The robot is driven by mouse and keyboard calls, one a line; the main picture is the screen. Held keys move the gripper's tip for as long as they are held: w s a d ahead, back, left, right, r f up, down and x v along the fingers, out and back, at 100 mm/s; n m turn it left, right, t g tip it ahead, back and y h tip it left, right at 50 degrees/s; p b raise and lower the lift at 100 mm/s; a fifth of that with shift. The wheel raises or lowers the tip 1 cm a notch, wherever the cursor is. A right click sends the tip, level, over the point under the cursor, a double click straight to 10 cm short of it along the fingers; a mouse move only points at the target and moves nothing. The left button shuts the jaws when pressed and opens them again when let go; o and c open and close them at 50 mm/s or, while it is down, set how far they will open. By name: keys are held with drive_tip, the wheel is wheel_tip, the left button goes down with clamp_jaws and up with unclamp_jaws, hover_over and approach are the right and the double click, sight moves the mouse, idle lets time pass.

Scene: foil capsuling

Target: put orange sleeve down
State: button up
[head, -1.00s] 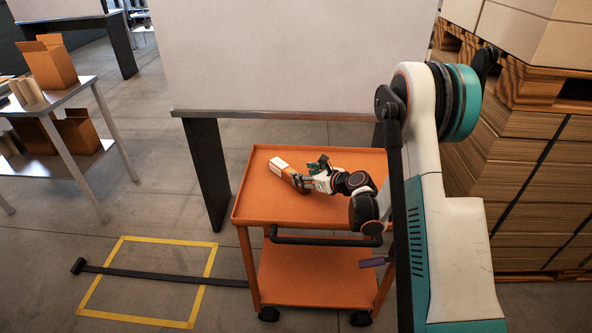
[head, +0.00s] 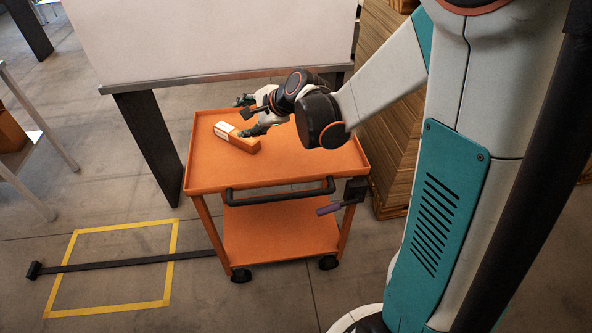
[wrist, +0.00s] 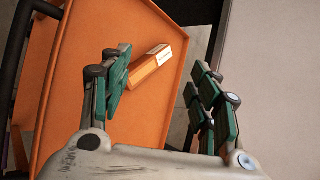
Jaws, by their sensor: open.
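The orange sleeve (head: 237,138), a long box-like piece with a white end, lies on the top tray of the orange cart (head: 205,180). In the wrist view the sleeve (wrist: 147,68) lies on the tray beyond the left finger, which hides part of its near end. My gripper (head: 248,116) is open with green-padded fingers spread wide, just above the tray and close to the sleeve. In the wrist view my gripper (wrist: 160,95) has nothing between its fingers; the sleeve appears apart from them.
The cart has a black handle (head: 282,190) and a lower shelf (head: 280,233). A large pale panel (head: 200,40) stands behind it, with a dark leg (head: 152,145). Stacked cardboard (head: 385,150) is right of the cart. A yellow floor outline (head: 75,285) lies left. The tray's front is clear.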

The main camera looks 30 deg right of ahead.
drive_tip(key=s+r+n+g+h, duration=0.1)
drive_tip(key=s+r+n+h, duration=0.1)
drive_tip(key=s+n, duration=0.7)
drive_tip(key=s+r+n+g+h, duration=0.1)
drive_tip(key=s+r+n, duration=0.3)
drive_tip(key=s+n, duration=0.5)
drive_tip(key=s+h, duration=0.1)
drive_tip(key=s, duration=0.9)
drive_tip(key=shift+s, duration=0.15)
